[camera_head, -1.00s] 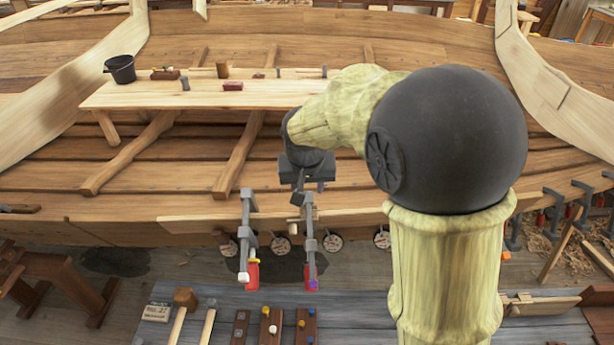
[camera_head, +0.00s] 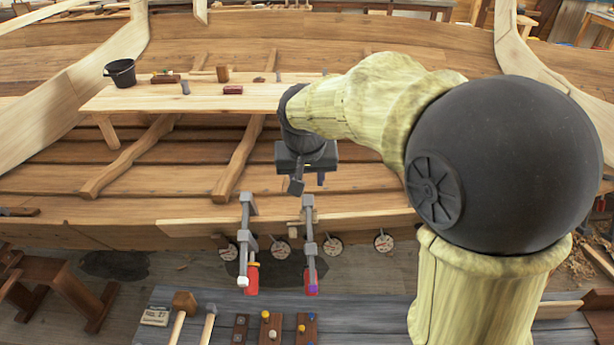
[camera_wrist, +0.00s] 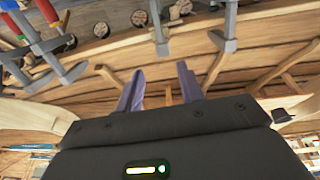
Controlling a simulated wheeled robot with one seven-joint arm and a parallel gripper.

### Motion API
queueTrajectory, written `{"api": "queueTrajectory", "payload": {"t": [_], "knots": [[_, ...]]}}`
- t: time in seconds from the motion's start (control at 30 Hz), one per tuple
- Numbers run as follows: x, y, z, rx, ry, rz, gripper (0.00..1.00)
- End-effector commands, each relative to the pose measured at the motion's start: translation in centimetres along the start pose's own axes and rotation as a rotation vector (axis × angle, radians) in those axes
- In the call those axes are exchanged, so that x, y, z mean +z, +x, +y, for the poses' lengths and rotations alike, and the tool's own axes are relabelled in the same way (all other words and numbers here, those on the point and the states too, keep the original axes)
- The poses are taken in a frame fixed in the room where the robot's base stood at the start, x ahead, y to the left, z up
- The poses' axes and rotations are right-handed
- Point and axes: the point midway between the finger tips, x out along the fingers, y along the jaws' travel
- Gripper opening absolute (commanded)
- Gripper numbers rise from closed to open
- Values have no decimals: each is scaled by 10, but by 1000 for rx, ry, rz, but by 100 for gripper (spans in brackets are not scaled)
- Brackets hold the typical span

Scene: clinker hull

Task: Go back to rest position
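My gripper (camera_head: 309,183) hangs at the end of my bent arm, in front of the hull and just above the right one of two grey clamps. In the wrist view its two fingers (camera_wrist: 160,88) stand apart with nothing between them, so it is open and empty. The left clamp (camera_head: 245,238) and the right clamp (camera_head: 310,243) sit on the hull's lower plank edge (camera_head: 200,227), their red handles hanging down. In the head view a gap shows between my fingers and the right clamp.
A plank bench (camera_head: 150,98) inside the hull bears a black bucket (camera_head: 121,72) and small items. A grey table (camera_head: 365,312) in front carries mallets (camera_head: 184,303) and pegged wooden blocks. Round tags (camera_head: 384,242) line the hull edge. A wooden trestle (camera_head: 75,290) stands at left.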

Motion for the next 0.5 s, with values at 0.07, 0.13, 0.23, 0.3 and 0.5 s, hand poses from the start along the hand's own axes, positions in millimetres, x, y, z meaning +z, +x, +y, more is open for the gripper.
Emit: {"api": "queueTrajectory", "payload": {"t": [0.07, 0.13, 0.23, 0.3, 0.5], "knots": [[0, 0, 0, 0, 0, 0, 38], [0, 0, 0, 0, 0, 0, 38], [1, 1, 1, 0, 1, -1, 38], [4, 3, 6, 0, 3, -6, 38], [39, 26, 50, -9, 17, -43, 38]]}}
